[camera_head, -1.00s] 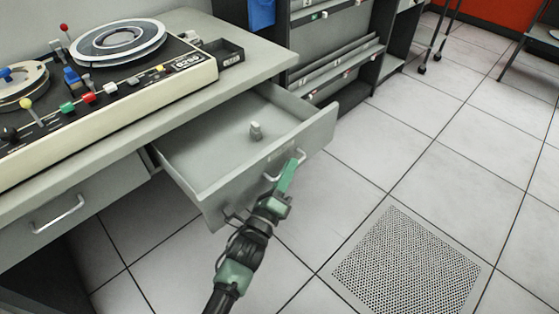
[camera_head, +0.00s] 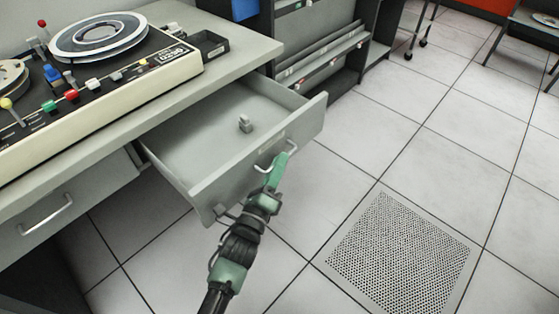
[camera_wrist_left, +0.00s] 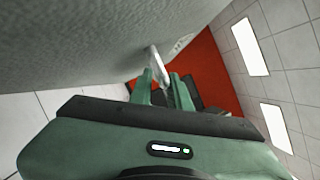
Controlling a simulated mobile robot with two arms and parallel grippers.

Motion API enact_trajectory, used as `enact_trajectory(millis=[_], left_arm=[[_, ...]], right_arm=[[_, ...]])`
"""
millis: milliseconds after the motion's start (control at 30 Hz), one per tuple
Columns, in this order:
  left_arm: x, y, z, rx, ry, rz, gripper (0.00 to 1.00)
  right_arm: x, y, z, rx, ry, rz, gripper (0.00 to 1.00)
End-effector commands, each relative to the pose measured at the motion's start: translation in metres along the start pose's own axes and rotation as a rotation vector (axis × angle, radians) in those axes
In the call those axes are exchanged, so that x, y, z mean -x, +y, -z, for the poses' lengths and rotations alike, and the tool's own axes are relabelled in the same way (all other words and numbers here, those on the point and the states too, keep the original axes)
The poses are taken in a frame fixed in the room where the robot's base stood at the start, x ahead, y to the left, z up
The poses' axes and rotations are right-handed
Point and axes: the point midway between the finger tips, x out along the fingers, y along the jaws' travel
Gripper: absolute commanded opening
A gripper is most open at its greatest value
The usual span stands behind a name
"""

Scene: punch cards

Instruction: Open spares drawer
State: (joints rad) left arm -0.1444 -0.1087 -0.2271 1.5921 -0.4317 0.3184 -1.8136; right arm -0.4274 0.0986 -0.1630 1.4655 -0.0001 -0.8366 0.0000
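The spares drawer (camera_head: 180,177) is a grey drawer under the desk, standing well open, with a small grey piece (camera_head: 245,123) inside. A label, too small to read, is on its front above a metal bar handle (camera_head: 291,144). My left gripper (camera_head: 280,160) is at this handle, its green fingers closed around the bar. In the left wrist view the pale handle (camera_wrist_left: 155,63) runs between the two green fingers, close to the grey drawer front (camera_wrist_left: 80,45). My right gripper is not in view.
The desk (camera_head: 233,62) carries a tape machine (camera_head: 190,55) with reels and coloured knobs, and a dark tray (camera_head: 212,50). A closed drawer with a handle (camera_head: 45,215) is at left. A grey rack (camera_head: 320,62) stands behind. The tiled floor at right, with a perforated panel (camera_head: 400,250), is clear.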

Motion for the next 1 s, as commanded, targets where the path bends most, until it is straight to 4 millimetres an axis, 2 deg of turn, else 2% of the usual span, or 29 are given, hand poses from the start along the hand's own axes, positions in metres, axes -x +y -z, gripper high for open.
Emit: enact_trajectory(millis=[200,400,1000], left_arm=[[0.040,0.001,0.000,0.000,0.001,-0.003,0.18],[0.064,0.001,0.000,0.000,0.001,-0.002,0.18],[0.069,0.001,0.000,0.000,0.000,-0.002,0.18]], right_arm=[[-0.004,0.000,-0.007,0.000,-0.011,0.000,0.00],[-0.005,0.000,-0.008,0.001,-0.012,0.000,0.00],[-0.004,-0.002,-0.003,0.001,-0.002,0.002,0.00]])
